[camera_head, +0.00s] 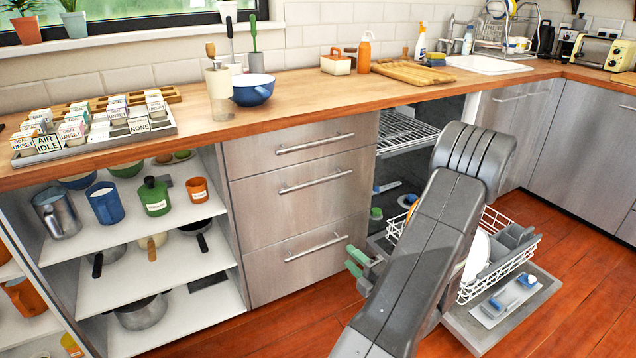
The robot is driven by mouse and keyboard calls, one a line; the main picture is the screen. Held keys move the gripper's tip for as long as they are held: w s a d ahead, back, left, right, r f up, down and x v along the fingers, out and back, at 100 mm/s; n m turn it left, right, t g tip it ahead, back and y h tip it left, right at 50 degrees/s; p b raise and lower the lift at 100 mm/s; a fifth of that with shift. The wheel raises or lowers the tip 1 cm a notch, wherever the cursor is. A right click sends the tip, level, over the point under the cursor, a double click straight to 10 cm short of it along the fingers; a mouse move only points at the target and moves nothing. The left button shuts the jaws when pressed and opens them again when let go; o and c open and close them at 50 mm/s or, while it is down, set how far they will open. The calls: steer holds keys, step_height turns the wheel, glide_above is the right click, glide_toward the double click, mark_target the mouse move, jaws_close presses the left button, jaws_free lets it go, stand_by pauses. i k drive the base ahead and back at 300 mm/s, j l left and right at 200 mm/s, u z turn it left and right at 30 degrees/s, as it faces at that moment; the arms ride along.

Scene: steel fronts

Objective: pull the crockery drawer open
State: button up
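A steel-fronted unit has three drawers, all shut: a shallow top drawer (300,147), a middle drawer (290,209) and a bottom drawer (290,270). Each has a horizontal bar handle: the top handle (315,143), the middle handle (316,181) and the bottom handle (317,247). No label shows which one is the crockery drawer. My gripper (354,262), with green fingertips, is just right of the bottom handle in the picture. Its fingers look apart, with nothing between them. I cannot tell its exact distance from the handle. My arm hides part of the area behind it.
Open shelves (170,262) with mugs and pans stand left of the drawers. An open dishwasher (555,284) with a pulled-out white rack (511,272) lies right of my arm. The wooden floor (255,338) before the drawers is clear. A blue bowl (253,90) stands on the worktop.

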mark_target(272, 207)
steer(key=i+j+z, duration=0.1)
steer(key=i, duration=0.35)
steer(key=i+j+z, duration=0.1)
steer(key=i+j, duration=0.3)
